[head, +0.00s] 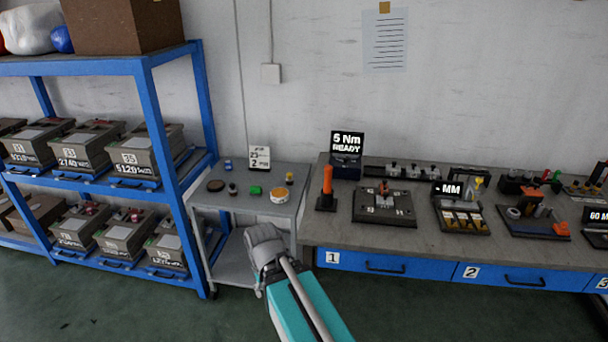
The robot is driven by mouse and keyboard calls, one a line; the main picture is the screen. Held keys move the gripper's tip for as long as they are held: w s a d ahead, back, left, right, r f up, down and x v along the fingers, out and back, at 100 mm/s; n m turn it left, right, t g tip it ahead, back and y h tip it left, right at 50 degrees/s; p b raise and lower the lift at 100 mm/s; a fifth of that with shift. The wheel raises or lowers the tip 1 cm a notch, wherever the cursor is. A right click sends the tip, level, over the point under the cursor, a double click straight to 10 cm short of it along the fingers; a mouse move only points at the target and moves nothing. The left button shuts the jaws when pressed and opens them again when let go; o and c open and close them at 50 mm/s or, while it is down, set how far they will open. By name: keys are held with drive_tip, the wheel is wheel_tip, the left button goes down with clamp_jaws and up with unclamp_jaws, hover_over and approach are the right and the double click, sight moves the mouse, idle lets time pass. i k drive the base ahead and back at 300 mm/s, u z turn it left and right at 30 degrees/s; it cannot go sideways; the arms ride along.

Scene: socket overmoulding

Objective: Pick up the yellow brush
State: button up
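I cannot make out a yellow brush for certain. A small yellow item (289,178) stands at the back right of the grey cart top.
A blue rack (172,170) with labelled boxes stands left. The workbench (335,230) on the right holds fixtures and an orange-handled tool (327,181).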

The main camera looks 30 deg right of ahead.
sight(290, 180)
drive_tip(key=z, duration=0.35)
drive_tip(key=i, duration=0.75)
drive_tip(key=z, duration=0.4)
drive_tip(key=k, duration=0.9)
drive_tip(key=z, duration=0.15)
drive_tip(key=i, duration=0.7)
